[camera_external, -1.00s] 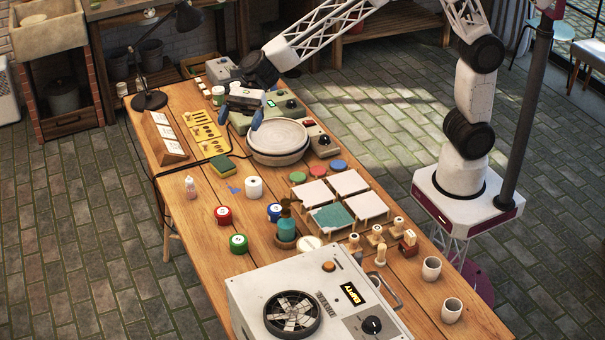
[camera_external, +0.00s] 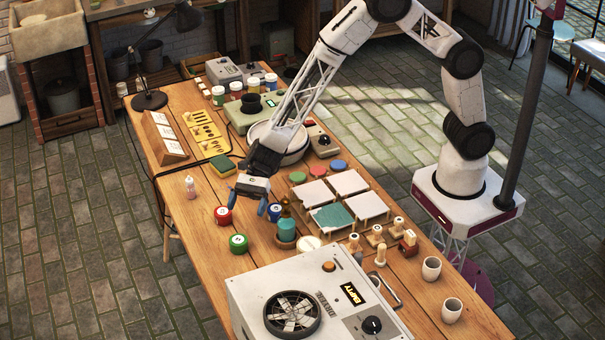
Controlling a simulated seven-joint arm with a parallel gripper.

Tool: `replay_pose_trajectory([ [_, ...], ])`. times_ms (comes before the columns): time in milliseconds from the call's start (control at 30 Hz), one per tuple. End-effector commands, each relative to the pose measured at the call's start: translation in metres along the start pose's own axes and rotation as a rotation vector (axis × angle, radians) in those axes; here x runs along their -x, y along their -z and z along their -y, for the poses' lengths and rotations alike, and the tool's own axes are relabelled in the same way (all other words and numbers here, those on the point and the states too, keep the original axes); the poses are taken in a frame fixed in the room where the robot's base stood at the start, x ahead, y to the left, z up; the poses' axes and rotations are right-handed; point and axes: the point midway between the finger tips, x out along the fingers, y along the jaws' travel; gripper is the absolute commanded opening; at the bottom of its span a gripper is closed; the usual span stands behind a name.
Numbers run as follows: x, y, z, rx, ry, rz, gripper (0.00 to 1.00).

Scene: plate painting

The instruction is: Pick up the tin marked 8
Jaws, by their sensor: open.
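Three round tins with white tops stand on the wooden table: a red tin (camera_external: 223,215), a green tin (camera_external: 238,243) and a blue tin (camera_external: 275,212). The marks on their tops are too small to read, so I cannot tell which is marked 8. My gripper (camera_external: 248,205) points down with its blue-tipped fingers apart. It appears between the red tin and the blue tin in this view, and its exact height is unclear. The spot where a white round container stood earlier is covered by my gripper.
A white dryer box (camera_external: 315,300) fills the near end. Raised tiles (camera_external: 345,183) lie to the right, and a small pink bottle (camera_external: 190,187) stands at left. My arm partly covers a round basin (camera_external: 297,150).

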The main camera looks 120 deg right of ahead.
Motion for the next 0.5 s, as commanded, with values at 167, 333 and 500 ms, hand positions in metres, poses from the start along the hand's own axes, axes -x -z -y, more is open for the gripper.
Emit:
replay_pose_trajectory([
  [167, -0.015, 0.036, 0.0, -0.002, 0.0, -0.001, 0.91],
  [333, -0.02, 0.048, 0.0, 0.0, 0.0, 0.0, 0.91],
  [500, -0.02, 0.048, 0.0, 0.001, 0.0, 0.001, 0.91],
])
